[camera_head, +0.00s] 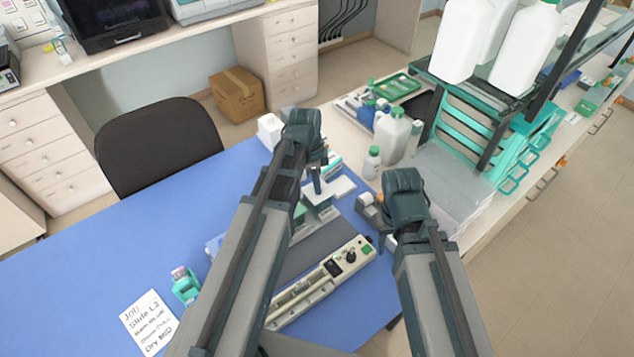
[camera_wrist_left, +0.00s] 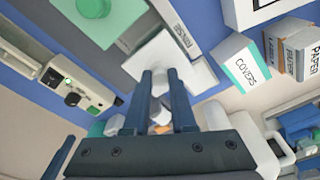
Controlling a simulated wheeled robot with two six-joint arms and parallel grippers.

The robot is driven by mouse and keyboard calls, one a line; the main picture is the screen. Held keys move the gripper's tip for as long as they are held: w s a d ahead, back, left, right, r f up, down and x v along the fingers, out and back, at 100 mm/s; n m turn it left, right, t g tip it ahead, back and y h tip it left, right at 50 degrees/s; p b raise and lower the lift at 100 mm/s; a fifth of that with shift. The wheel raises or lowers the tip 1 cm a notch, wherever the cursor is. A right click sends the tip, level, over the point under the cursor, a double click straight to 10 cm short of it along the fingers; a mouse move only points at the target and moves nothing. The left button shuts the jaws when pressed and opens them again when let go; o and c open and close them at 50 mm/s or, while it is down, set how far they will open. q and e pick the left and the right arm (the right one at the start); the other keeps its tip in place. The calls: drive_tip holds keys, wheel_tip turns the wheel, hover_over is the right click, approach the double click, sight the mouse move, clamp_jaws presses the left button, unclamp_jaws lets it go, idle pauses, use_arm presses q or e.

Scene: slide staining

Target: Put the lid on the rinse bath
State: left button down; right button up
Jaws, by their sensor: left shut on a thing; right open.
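My left gripper (camera_head: 318,186) is shut on the knob of a flat white lid (camera_head: 338,188). In the left wrist view the two fingers (camera_wrist_left: 168,78) close on the knob, and the lid (camera_wrist_left: 202,72) spreads out around it. The rinse bath (camera_wrist_left: 178,34), with a RINSE label, is right by the lid in that view, partly hidden by it. I cannot tell whether the lid touches the bath. My right gripper (camera_head: 380,236) is open, to the right of the lid; its fingers are partly hidden by the wrist.
A pale instrument (camera_head: 345,262) with dark knobs lies in front on the blue table. A handwritten card (camera_head: 150,322) lies at the left. A COVERS box (camera_wrist_left: 245,66) stands near the lid. Bottles (camera_head: 391,135) and a teal rack (camera_head: 505,140) stand at the right.

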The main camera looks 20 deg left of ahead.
use_arm(q)
drive_tip(key=shift+f, duration=0.1)
drive_tip(key=c, duration=0.7)
unclamp_jaws()
drive_tip(key=shift+o, duration=0.2)
wheel_tip(320, 180, up, 14)
drive_tip(key=a+p, duration=0.1)
drive_tip(key=p, duration=1.2)
drive_tip(key=shift+s+a+p, duration=0.3)
drive_tip(key=shift+p, duration=0.05)
drive_tip(key=shift+f, duration=0.15)
